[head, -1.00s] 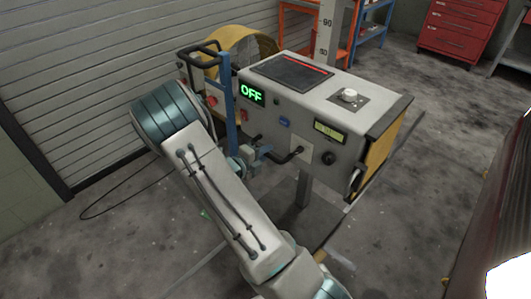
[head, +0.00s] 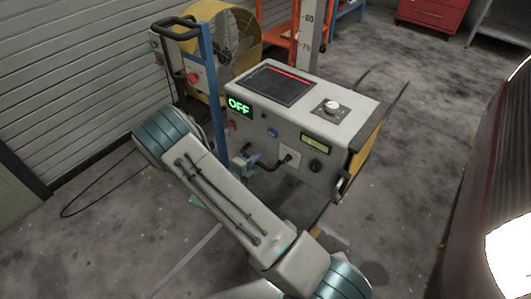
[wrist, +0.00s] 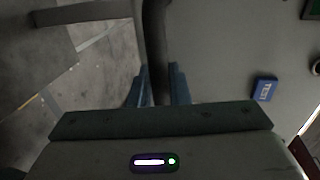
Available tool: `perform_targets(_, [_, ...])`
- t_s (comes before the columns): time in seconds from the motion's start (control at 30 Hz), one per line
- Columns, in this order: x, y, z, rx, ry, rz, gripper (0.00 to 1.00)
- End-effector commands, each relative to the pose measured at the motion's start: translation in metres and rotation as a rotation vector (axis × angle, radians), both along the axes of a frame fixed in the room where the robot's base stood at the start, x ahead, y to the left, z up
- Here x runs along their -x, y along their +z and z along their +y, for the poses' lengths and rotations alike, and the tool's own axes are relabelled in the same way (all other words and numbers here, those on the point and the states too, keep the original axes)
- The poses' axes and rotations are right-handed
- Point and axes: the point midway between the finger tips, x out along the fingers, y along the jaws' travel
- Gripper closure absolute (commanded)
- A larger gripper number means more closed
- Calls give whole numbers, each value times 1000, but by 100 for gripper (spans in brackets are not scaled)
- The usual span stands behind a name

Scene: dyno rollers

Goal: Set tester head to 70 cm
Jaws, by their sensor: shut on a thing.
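The tester head is a grey box (head: 330,118) with a dark screen on top and a green OFF display (head: 239,106). It sits against an upright post with a printed scale (head: 309,45). The lower visible mark, just above the head's back edge, looks like 70; the higher one looks like 80 but is small. My gripper (head: 250,161) is at the front face, shut on the black handle (head: 270,165). In the wrist view the blue fingers (wrist: 158,85) lie either side of the dark handle bar (wrist: 155,40). The head's pointer on the scale is hidden.
A dark red car body (head: 490,180) is at the right. An orange rack and red drawers (head: 435,14) stand behind. Floor between the head and car is mostly clear.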

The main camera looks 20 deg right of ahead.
Motion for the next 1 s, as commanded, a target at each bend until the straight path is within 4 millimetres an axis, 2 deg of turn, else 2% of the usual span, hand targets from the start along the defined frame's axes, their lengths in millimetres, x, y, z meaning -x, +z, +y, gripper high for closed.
perform_targets(0.03, [2,-8,0,1,-1,6,100])
perform_targets(0.13, [2,-12,1,2,0,6,100])
perform_targets(0.5, [2,-13,0,0,0,5,100])
perform_targets(0.53, [2,-13,0,0,-1,5,76])
perform_targets(0.57, [2,-13,0,0,-1,5,67])
perform_targets(0.87, [1,-12,0,0,-2,2,66])
perform_targets(1.0, [6,-9,9,-1,0,2,66])
